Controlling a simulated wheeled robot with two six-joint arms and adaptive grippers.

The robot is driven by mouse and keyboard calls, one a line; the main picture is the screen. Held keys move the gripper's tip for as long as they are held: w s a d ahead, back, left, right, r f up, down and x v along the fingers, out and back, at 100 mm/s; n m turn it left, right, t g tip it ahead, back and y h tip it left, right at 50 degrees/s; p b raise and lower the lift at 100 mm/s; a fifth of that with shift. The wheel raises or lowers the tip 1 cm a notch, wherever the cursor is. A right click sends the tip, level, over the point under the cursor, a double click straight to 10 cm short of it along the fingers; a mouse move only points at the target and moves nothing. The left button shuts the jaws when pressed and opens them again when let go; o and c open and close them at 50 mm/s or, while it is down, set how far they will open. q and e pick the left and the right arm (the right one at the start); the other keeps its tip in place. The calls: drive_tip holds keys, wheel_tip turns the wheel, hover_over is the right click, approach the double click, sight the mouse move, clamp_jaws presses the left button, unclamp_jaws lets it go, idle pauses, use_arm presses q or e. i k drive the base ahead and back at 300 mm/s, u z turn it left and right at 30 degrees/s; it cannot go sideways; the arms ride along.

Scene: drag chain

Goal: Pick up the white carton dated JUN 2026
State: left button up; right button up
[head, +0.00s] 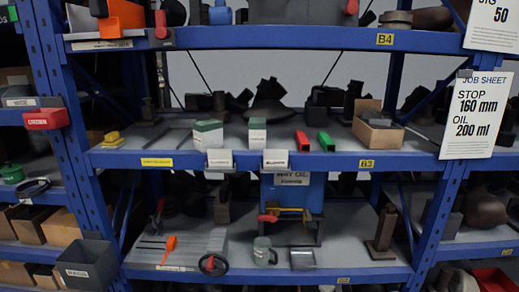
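Two white cartons with green tops stand upright on the middle blue shelf. The left carton (208,135) and the right carton (257,134) are a short gap apart. Any dates on them are too small to read, so I cannot tell which is dated JUN 2026. A small label card in a clip stands at the shelf edge before each, hiding part of its lower front. Neither of my grippers is in view.
A red block (302,141) and a green block (326,141) lie right of the cartons, then an open cardboard box (378,133). Dark parts crowd the back. The blue upper shelf beam (270,38) runs above. A job sheet (478,115) hangs on the right post.

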sight(257, 125)
drive_tip(key=u, duration=0.5)
drive_tip(key=k, duration=0.2)
drive_tip(key=z, duration=1.55)
drive_tip(key=i, duration=0.8)
drive_tip(key=z, duration=0.15)
